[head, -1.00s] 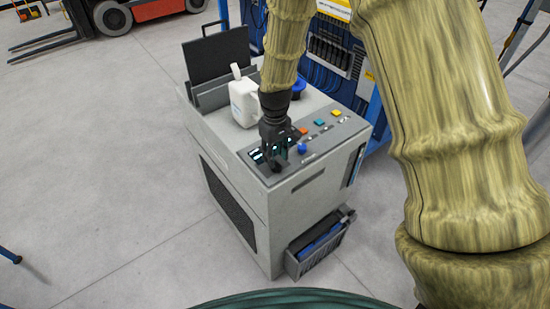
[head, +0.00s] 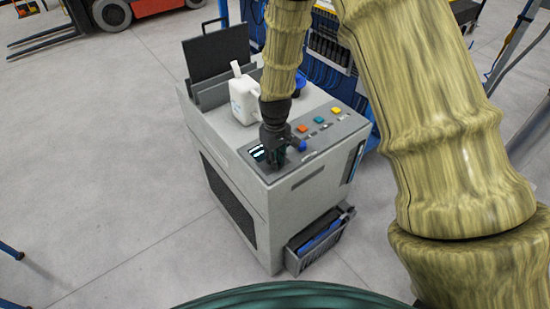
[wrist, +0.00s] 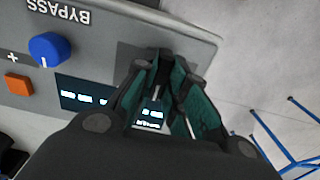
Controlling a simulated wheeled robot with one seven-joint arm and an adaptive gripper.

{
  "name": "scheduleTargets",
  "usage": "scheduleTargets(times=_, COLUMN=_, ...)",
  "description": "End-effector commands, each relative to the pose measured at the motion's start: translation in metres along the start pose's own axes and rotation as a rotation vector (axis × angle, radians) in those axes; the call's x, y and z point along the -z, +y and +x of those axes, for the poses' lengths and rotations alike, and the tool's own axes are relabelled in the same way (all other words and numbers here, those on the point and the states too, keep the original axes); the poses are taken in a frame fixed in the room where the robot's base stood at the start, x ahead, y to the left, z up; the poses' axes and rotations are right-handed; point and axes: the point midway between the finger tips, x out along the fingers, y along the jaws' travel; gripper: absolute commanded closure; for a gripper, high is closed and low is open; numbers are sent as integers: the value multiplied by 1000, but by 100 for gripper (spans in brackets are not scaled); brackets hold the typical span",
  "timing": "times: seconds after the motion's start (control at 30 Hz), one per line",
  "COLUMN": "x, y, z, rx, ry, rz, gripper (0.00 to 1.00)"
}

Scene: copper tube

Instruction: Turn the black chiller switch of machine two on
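The grey machine (head: 240,215) stands in the middle of the head view with its sloped control panel on top. My gripper (head: 276,160) is low over the panel's front left part, next to the lit display (head: 257,153). In the wrist view my gripper (wrist: 166,70) points down at the panel, its teal-padded fingers on both sides of a dark part with a pale line, seemingly the black switch (wrist: 156,90). The fingers hide most of it. I cannot tell whether they touch it. The lit display (wrist: 78,97) shows beside and between the fingers.
A blue knob (wrist: 49,49) marked BYPASS and an orange button (wrist: 18,85) are beside the gripper. A white jug (head: 244,98) stands on the machine behind my arm. A tray (head: 318,240) juts from its front. Open floor (head: 110,170) lies to the left.

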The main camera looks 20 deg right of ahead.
Motion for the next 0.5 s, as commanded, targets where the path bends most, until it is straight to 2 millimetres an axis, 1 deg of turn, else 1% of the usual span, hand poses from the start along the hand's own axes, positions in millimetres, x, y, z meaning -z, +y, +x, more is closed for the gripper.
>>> scheduleTargets(times=0.27, x=0, y=0, z=0, rx=0, ry=0, rz=15, gripper=100)
scheduleTargets(times=0.5, x=1, y=0, z=0, rx=0, ry=1, rz=113, gripper=100)
